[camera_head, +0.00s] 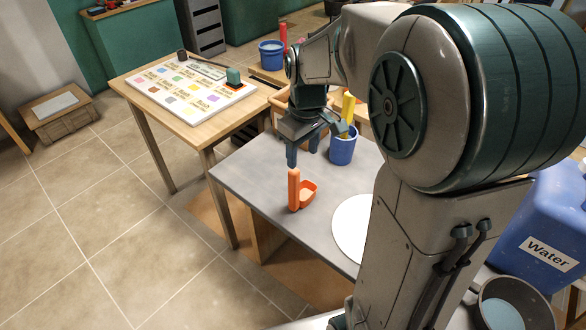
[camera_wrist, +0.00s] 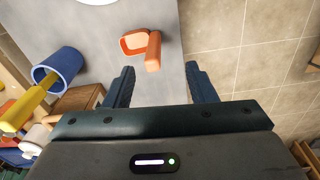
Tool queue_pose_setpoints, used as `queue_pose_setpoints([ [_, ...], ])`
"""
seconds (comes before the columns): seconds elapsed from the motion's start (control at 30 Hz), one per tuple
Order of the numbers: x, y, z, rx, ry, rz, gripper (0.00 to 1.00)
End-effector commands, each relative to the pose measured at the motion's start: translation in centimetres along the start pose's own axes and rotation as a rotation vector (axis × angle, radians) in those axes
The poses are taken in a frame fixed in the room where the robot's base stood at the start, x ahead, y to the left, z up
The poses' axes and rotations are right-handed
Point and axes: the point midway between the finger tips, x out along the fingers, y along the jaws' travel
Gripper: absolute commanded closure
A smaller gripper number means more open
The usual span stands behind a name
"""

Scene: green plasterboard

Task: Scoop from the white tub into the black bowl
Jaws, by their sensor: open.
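An orange scoop (camera_head: 294,188) stands on the grey table with its handle upright and its cup to the right. It also shows in the wrist view (camera_wrist: 153,53). My gripper (camera_head: 308,150) is open and empty above and behind the scoop, apart from it. In the wrist view my gripper's fingers (camera_wrist: 159,72) are spread, with the scoop's handle ahead between them. I see no clear white tub; a white round surface (camera_head: 352,228) on the table is partly hidden by my arm. I cannot make out a black bowl for certain.
A blue cup (camera_head: 343,150) with a yellow tool stands behind the scoop, right of my gripper. A dark round container (camera_head: 512,305) with pale blue content is at lower right, by a blue water container (camera_head: 545,225). The grey table (camera_head: 250,165) is clear left of the scoop.

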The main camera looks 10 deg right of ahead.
Motion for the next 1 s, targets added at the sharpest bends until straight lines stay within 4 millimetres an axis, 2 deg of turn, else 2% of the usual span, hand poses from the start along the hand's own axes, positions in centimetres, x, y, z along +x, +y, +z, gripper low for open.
queue_pose_setpoints([
  [0.1, 1.5, 1.3, -2.0, -0.077, -0.034, -0.012, 0.49],
  [0.3, 2.9, 2.3, -3.6, -0.148, -0.059, -0.021, 0.49],
  [0.47, 4.9, 2.4, -3.6, -0.157, -0.065, -0.025, 0.49],
  [0.73, 10.0, 2.3, -3.2, -0.154, -0.065, -0.025, 0.49],
  [1.0, 12.0, 2.2, -3.0, -0.154, -0.063, -0.024, 0.49],
])
